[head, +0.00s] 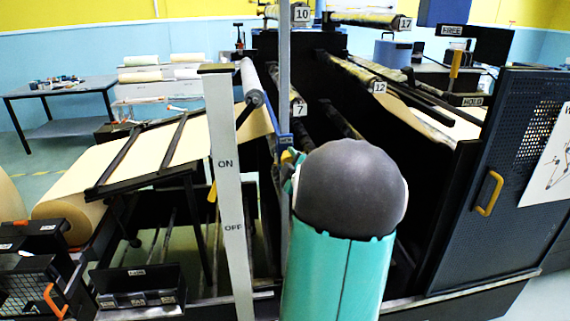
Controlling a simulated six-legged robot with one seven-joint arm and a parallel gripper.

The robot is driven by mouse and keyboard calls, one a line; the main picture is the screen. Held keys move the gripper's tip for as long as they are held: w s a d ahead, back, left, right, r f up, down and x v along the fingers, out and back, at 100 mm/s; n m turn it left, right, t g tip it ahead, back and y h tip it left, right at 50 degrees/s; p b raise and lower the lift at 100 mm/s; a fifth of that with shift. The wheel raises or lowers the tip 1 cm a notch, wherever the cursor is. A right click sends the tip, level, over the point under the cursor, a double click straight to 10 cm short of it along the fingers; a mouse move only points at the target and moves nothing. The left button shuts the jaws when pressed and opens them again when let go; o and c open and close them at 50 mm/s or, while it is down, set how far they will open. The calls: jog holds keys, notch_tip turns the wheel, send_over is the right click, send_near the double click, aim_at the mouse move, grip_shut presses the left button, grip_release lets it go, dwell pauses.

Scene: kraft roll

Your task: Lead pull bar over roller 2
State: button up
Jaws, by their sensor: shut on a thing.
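The pull bar appears to be the pale grey bar (252,84) at the upper end of the brown paper web (190,146), left of the centre. A small blue piece (285,141) shows near its lower end. My gripper (291,160) is mostly hidden behind my own grey and teal arm; only a small part shows beside the blue piece. It is shut, seemingly on the pull bar, though the contact is hidden. I cannot make out a label for roller 2. Rollers labelled 7 (299,109), 12 (379,87), 10 (301,14) and 17 (405,23) are visible.
A white ON/OFF post (228,185) and a thin grey upright stand close in front of the machine. The paper roll (68,218) is at the left. A dark perforated door (500,175) with a yellow handle is at the right. A table (60,88) stands at the back left.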

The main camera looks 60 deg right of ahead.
jog(key=shift+f, duration=0.1)
jog(key=s+d+f, duration=0.2)
jog(key=s+d, duration=0.1)
jog(key=shift+s+f, duration=0.2)
jog(key=shift+f, duration=0.2)
notch_tip(320, 180, down, 9)
jog(key=shift+f, duration=0.2)
dwell(0.6)
jog(key=w+a+f, duration=0.1)
jog(key=f, duration=1.7)
jog(key=w+a+f, duration=0.1)
jog(key=w+f, duration=0.1)
jog(key=f, duration=1.7)
jog(key=shift+w+a+f, duration=0.15)
jog(key=shift+a+f, duration=0.05)
jog(key=shift+a, duration=0.15)
